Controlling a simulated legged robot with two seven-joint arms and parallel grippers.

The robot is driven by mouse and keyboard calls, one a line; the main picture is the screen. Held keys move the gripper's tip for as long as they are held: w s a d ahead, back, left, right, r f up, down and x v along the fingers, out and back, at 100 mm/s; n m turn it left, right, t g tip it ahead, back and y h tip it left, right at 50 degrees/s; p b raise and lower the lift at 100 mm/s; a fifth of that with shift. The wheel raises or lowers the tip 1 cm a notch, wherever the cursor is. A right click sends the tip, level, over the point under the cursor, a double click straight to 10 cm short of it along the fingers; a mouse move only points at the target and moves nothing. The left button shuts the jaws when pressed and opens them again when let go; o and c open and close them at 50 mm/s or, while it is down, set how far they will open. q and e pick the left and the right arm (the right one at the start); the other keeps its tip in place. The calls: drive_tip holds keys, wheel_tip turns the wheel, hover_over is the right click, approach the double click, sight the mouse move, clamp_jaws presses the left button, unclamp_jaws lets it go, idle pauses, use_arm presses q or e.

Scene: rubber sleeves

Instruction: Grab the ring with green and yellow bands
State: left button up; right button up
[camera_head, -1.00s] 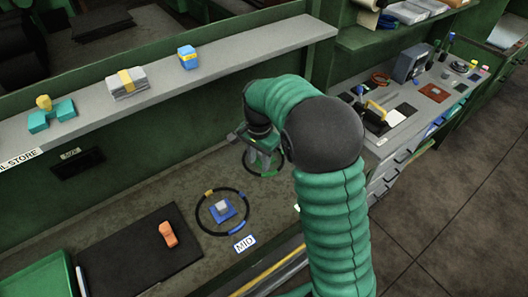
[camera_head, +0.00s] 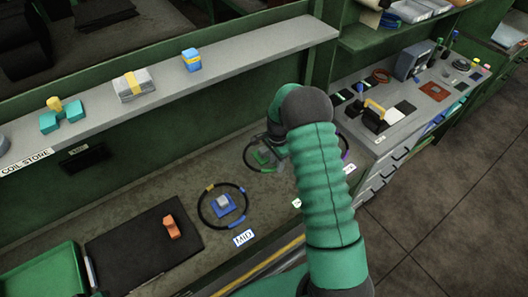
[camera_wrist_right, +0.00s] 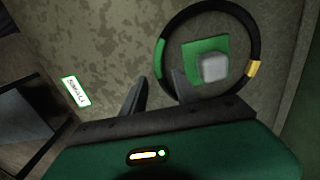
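The black ring with green and yellow bands (camera_wrist_right: 257,40) lies around a green block with a grey top (camera_wrist_right: 212,67) in the right wrist view. Its green band is on the left and its yellow band on the right. In the head view the ring (camera_head: 246,160) is partly hidden by my right arm. My right gripper (camera_wrist_right: 160,84) is open. One finger appears outside the ring's near-left rim and the other overlaps the rim and the green block; I cannot tell contact or height. My left gripper is not in view.
A ring with yellow and blue bands (camera_head: 201,217) lies around a blue block at the MID label (camera_head: 244,238). Another ring with a purple band (camera_head: 346,150) shows behind my arm. A black mat (camera_head: 130,250), green tray (camera_head: 45,278) and raised shelf (camera_head: 235,58) are nearby.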

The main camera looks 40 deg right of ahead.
drive_tip(key=shift+f, duration=0.8)
drive_tip(key=shift+a+r, duration=0.1)
drive_tip(key=shift+a, duration=0.3)
drive_tip(key=shift+c, duration=1.2)
drive_tip(key=shift+w+a, duration=0.1)
drive_tip(key=c, duration=0.5)
clamp_jaws()
drive_tip(key=shift+d, duration=0.3)
drive_tip(key=shift+a, duration=0.15)
